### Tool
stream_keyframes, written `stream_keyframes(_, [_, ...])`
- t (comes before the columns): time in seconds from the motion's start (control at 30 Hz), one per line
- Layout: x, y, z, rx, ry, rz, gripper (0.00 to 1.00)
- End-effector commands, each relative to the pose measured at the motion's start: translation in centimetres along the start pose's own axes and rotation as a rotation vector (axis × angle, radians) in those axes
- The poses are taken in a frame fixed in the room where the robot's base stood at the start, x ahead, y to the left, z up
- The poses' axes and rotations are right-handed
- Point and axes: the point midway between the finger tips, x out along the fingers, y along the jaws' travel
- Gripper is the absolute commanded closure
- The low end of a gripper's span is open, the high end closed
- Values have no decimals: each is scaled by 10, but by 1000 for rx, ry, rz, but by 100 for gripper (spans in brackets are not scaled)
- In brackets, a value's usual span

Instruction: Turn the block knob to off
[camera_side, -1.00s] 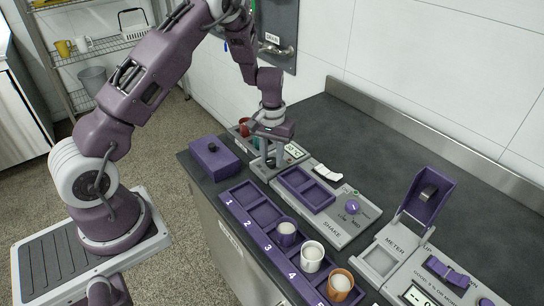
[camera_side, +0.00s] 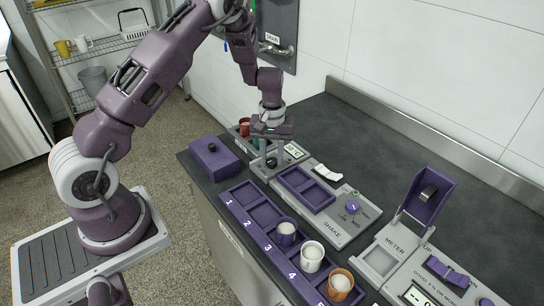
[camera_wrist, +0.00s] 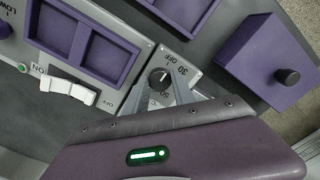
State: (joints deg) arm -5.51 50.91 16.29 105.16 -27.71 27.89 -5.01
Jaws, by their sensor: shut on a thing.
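The block knob (camera_wrist: 158,78) is a small dark round knob with a light pointer mark, on a grey panel printed "30" and "OFF" in the wrist view. I cannot tell exactly which label the mark lines up with. My gripper (camera_wrist: 160,92) points down at it, its two grey fingers shut on the knob's sides.
A purple lidded box (camera_side: 214,158) with a black knob stands left of my gripper. The purple two-well shake tray (camera_side: 307,190), a white rocker switch (camera_wrist: 68,88) and a purple dial (camera_side: 352,207) lie to the right. Cups stand in the numbered rack (camera_side: 239,199) in front.

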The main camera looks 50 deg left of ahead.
Motion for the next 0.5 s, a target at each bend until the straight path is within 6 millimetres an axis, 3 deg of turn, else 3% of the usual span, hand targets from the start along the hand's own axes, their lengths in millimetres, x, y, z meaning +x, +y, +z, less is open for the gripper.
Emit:
stream_keyframes(0.03, [-1, 0, 0, -2, 1, 2, 100])
stream_keyframes(0.07, [-1, 0, 0, -2, 1, 2, 68])
stream_keyframes(0.17, [-1, 0, 0, -1, 1, 1, 48])
stream_keyframes(0.5, [-4, 1, -1, 0, 2, 2, 48])
